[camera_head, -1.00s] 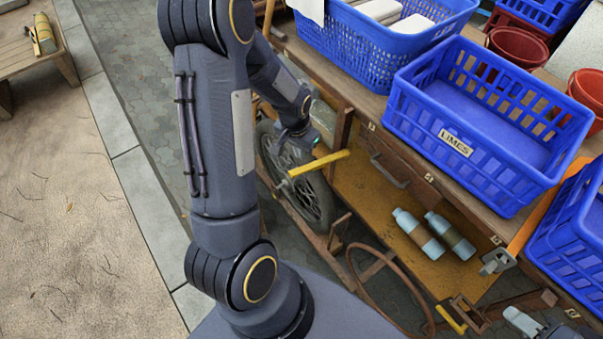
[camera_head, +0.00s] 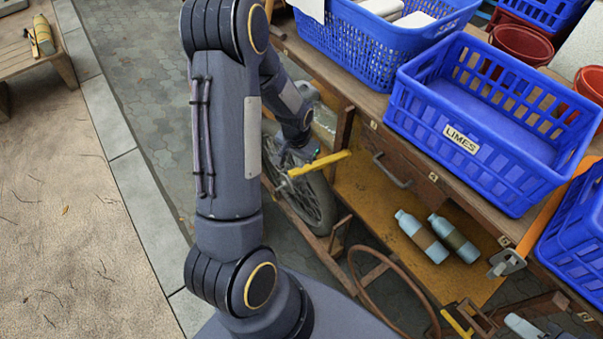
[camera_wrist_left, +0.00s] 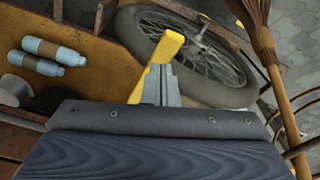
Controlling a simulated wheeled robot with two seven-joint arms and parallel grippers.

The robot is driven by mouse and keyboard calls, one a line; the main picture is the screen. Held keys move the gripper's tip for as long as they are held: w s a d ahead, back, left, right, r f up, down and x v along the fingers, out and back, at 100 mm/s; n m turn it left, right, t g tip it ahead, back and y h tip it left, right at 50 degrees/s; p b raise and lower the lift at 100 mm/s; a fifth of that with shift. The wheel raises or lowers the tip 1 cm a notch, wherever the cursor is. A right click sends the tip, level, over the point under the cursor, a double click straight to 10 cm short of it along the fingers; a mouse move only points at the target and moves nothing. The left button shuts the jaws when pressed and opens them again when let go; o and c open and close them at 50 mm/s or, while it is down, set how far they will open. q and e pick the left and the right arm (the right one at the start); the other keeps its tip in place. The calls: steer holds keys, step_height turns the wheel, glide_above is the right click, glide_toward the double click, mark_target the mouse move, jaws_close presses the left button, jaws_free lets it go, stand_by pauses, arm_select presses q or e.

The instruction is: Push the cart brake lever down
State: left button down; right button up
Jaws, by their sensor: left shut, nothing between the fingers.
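The yellow brake lever (camera_head: 322,164) sticks out beside the cart's spoked wheel (camera_head: 310,205), sloping slightly up to the right. My left gripper (camera_head: 303,158) is at the lever, its hand just above and behind it. In the left wrist view the shut grey fingers (camera_wrist_left: 160,84) point at the yellow lever (camera_wrist_left: 167,47) and overlap its lower part. Nothing is between the fingers. I cannot tell whether the fingertips touch the lever. My right gripper is not in view.
The wooden cart carries blue crates, one labelled LIMES (camera_head: 440,160). Two bottles (camera_head: 422,237) lie on its lower shelf. A rusty hoop (camera_head: 370,290) stands in front. In the left wrist view a broom (camera_wrist_left: 268,60) is at the right. Paving left of my arm is clear.

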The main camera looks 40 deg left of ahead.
mark_target(299, 172)
arm_select(q)
steer(key=shift+w+f+b, duration=0.15)
steer(key=shift+f+b, duration=0.45)
steer(key=shift+f, duration=0.85)
step_height(299, 172, down, 4)
steer(key=b, duration=0.4)
steer(key=shift+f, duration=0.2)
steer(key=shift+r, duration=0.1)
steer(key=shift+s+r, duration=0.1)
steer(key=shift+s, duration=0.2)
steer(key=shift+s+d+r+p, duration=0.1)
steer(key=shift+s+r+p, duration=0.1)
steer(key=shift+s, duration=0.45)
steer(key=shift+s+r+p, duration=0.1)
steer(key=shift+s+r, duration=0.1)
steer(key=shift+s, duration=0.4)
